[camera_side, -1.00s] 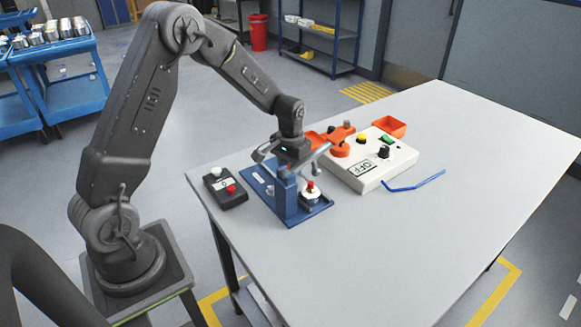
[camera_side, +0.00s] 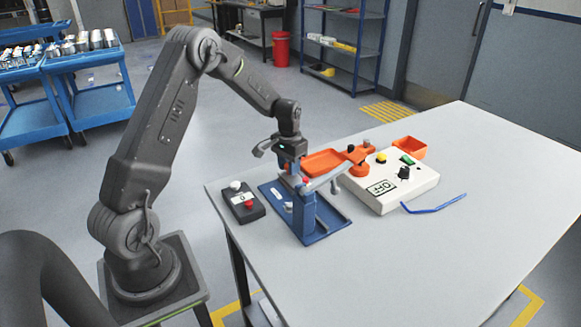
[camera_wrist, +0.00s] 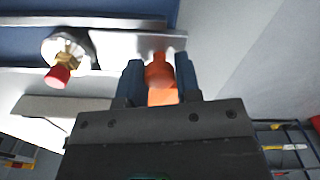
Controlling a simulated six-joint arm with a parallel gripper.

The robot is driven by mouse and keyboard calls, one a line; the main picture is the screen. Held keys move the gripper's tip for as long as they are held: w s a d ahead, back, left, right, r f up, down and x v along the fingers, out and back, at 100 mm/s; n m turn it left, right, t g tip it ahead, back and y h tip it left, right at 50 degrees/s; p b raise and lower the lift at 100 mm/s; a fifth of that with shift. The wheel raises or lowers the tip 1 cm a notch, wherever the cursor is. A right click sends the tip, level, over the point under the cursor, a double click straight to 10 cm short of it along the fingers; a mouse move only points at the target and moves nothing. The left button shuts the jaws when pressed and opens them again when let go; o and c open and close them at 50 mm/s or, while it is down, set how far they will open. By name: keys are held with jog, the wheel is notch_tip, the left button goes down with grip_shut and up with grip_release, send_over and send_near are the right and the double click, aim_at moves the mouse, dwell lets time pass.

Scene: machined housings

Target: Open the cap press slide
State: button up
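The cap press is a blue base (camera_side: 330,226) with an upright blue column (camera_side: 302,222) and a grey lever (camera_side: 330,178) at its top. My gripper (camera_side: 294,170) is beside and behind the column. In the wrist view, my gripper (camera_wrist: 160,82) has its two blue fingers close against both sides of an orange handle (camera_wrist: 160,74) at the edge of a pale slide plate (camera_wrist: 130,45). A round silver housing (camera_wrist: 56,44) with a brass fitting and red cap (camera_wrist: 57,77) sits left of it. In the side view, the column and lever partly hide the housing.
A black box with buttons (camera_side: 243,203) stands left of the press. Right of it are a white control box (camera_side: 408,191), an orange tray (camera_side: 335,161), an orange bin (camera_side: 410,147) and a blue hex key (camera_side: 434,208). The table's right side (camera_side: 500,180) is clear.

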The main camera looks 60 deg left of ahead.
jog(key=o, duration=0.4)
jog(key=shift+r, duration=0.1)
notch_tip(320, 180, up, 14)
dwell(0.4)
jog(key=shift+f, duration=0.2)
jog(key=s+d+r+m+t, duration=0.1)
jog(key=s+d+r, duration=0.4)
jog(key=d, duration=0.3)
jog(key=s+d+r+m+t, duration=0.1)
jog(key=s+d+r+t, duration=0.1)
jog(key=s+d+r, duration=0.4)
jog(key=s+d+f+m+t, duration=0.1)
jog(key=s+d+f+t, duration=0.1)
jog(key=s+d, duration=0.7)
jog(key=s+f, duration=0.1)
jog(key=s, duration=0.2)
jog(key=shift+d+t, duration=0.3)
